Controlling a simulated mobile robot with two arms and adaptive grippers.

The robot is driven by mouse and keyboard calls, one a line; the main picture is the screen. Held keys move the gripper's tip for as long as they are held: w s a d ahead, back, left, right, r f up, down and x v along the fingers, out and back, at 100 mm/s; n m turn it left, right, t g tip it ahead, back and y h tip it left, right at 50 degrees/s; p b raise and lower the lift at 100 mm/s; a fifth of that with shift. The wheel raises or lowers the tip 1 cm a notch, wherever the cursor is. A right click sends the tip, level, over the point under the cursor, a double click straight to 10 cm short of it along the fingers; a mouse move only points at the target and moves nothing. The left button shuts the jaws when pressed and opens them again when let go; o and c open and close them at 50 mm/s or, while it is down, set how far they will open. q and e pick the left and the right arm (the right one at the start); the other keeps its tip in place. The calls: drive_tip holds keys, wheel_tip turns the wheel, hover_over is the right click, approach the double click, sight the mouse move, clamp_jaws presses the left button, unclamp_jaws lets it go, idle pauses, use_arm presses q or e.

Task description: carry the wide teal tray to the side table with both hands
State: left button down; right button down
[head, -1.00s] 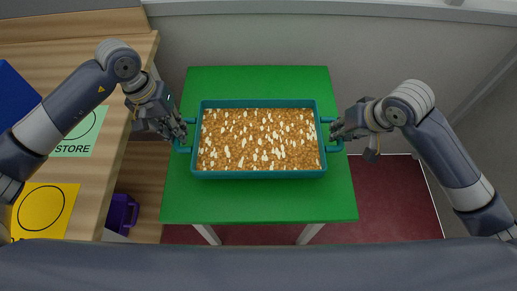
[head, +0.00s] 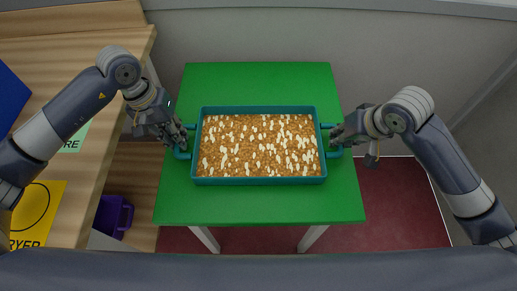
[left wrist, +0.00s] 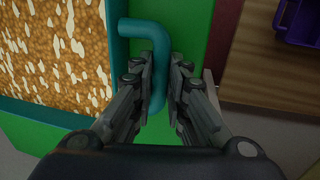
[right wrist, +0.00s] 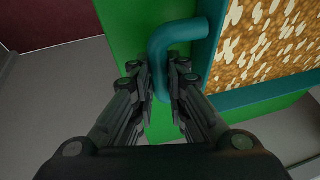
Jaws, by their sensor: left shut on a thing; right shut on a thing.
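The wide teal tray (head: 260,181) is full of brown grain with pale ears. In the head view it is over the green side table (head: 260,205), near its middle and looking level. I cannot tell whether it touches the top. My left gripper (head: 181,137) is shut on the tray's left handle, which shows in the left wrist view (left wrist: 157,85). My right gripper (head: 337,135) is shut on the right handle, which shows in the right wrist view (right wrist: 160,60). The fingers hide part of each handle.
A wooden counter (head: 95,150) runs along the left, with a yellow card (head: 38,205), a green card and a blue object (head: 10,95). A purple crate (head: 113,216) is low beside it. A grey wall stands behind the table. Green tabletop is free around the tray.

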use_arm(q)
drive_tip(key=c, duration=1.8)
unclamp_jaws()
drive_tip(key=shift+a+f, duration=0.1)
use_arm(e)
drive_tip(key=c, duration=1.8)
unclamp_jaws()
drive_tip(key=shift+d, duration=0.15)
use_arm(q)
drive_tip(key=shift+o, duration=1.1)
use_arm(e)
drive_tip(key=shift+o, duration=1.1)
use_arm(q)
wheel_tip(320, 180, up, 12)
drive_tip(key=a, duration=0.2)
use_arm(e)
drive_tip(key=v, duration=1.2)
use_arm(q)
drive_tip(key=shift+a, duration=0.1)
